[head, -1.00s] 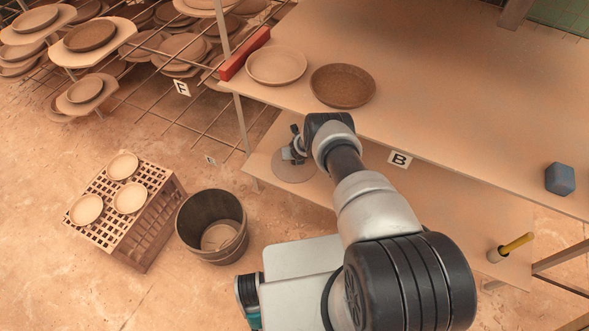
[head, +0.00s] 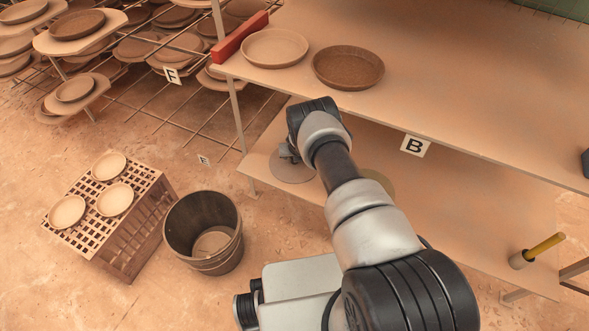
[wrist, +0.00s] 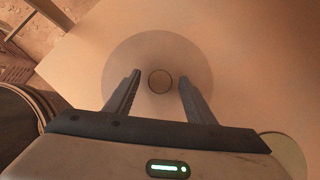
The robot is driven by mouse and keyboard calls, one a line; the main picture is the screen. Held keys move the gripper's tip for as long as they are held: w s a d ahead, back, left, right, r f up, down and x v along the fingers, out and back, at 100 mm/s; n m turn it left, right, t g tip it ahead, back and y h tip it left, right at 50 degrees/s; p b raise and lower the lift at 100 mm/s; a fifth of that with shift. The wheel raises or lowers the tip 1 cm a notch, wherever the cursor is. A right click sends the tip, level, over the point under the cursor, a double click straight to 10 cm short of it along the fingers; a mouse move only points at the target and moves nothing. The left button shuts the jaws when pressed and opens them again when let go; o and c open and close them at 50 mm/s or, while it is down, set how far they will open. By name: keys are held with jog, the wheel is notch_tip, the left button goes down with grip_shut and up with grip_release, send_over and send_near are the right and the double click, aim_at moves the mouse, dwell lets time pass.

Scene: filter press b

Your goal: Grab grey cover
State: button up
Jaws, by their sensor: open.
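The grey cover (head: 292,168) is a flat round disc lying on the lower shelf below the B label. My arm hides part of it in the head view. In the wrist view the cover (wrist: 157,45) shows almost whole, with a small round knob (wrist: 159,81) at its middle. My gripper (wrist: 160,79) is open, with one finger on each side of the knob in that view. The fingers hold nothing, and I cannot tell how far above the knob they are. In the head view my gripper (head: 288,153) is mostly hidden by my wrist.
A yellowish disc (head: 379,183) lies right of the cover, partly behind my arm. The upper shelf (head: 450,95) overhangs at the back, bearing a pale plate (head: 274,48) and a brown plate (head: 348,68). A dark bucket (head: 204,232) and a slatted crate (head: 128,216) stand on the floor left.

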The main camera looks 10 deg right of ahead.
jog(key=shift+b+x, duration=1)
jog(key=shift+b, duration=0.05)
jog(key=c, duration=1.2)
jog(key=shift+c, duration=0.2)
jog(key=shift+r, duration=0.1)
